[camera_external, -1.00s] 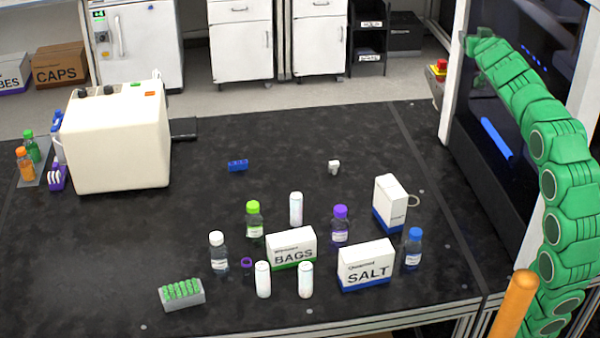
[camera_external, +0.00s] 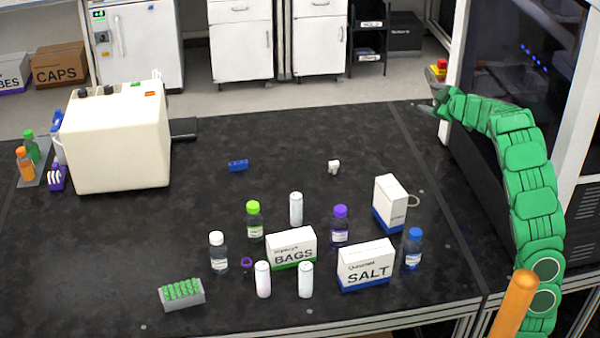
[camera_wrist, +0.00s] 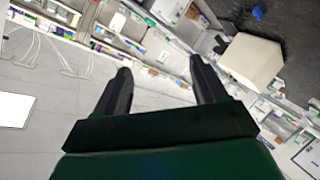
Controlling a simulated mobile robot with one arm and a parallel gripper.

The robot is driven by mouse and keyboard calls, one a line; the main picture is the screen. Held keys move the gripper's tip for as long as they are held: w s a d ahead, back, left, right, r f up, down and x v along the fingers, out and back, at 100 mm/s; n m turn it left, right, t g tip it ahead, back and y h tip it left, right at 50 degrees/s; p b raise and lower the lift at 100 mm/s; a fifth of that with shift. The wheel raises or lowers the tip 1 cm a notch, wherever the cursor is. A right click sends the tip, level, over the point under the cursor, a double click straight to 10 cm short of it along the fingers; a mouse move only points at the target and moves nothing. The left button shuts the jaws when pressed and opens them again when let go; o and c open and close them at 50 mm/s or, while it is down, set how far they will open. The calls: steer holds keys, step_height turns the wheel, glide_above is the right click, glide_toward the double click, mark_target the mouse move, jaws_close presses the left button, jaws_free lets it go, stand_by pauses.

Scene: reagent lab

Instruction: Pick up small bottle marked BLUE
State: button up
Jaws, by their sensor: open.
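The small bottle with a blue cap (camera_external: 413,249) stands upright on the black bench, right of the SALT box; its label is too small to read. My gripper (camera_external: 432,97) is up at the right, above the bench's far right part and well away from the bottle. In the wrist view my gripper (camera_wrist: 160,85) shows two dark fingers spread apart with nothing between them. The blue-capped bottle is not visible in the wrist view.
The SALT box (camera_external: 366,265) stands close left of the bottle, and a white and blue carton (camera_external: 390,203) stands behind it. Bottles with purple (camera_external: 340,226), green (camera_external: 254,221) and white caps (camera_external: 218,252) stand further left. The bench's back middle is mostly clear.

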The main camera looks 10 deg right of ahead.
step_height(320, 180, down, 11)
steer(key=s+n+g+y, duration=0.2)
steer(key=g, duration=0.1)
steer(key=n+g+y, duration=0.3)
steer(key=g+y, duration=0.3)
steer(key=g, duration=0.4)
glide_toward(410, 237)
step_height(410, 237, down, 2)
steer(key=w+a, duration=0.2)
steer(key=shift+s+x, duration=0.2)
steer(key=shift+x, duration=0.7)
steer(key=shift+s+x, duration=0.25)
steer(key=shift+x, duration=0.6)
steer(key=shift+s+x, duration=0.2)
steer(key=shift+x, duration=1.8)
jaws_close()
